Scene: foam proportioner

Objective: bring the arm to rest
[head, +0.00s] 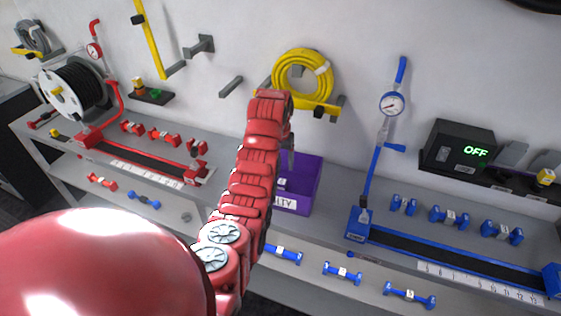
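My red arm, seemingly the left one, rises through the middle of the head view from a large red rounded part of my body at lower left. Its far end is raised in front of the wall, just below the yellow hose coil (302,75). A small grey part, seemingly of my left gripper (290,150), shows at the arm's right edge, above the purple bin (303,185). The rest of it is hidden behind the arm, so its opening and any contents cannot be seen. My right gripper is not in view.
A grey bench (330,215) with a lower shelf (310,277) runs below the arm. Red fittings and a hose reel (72,90) are at left. A blue gauge stand (378,160), blue fittings and a black box reading OFF (458,148) are at right.

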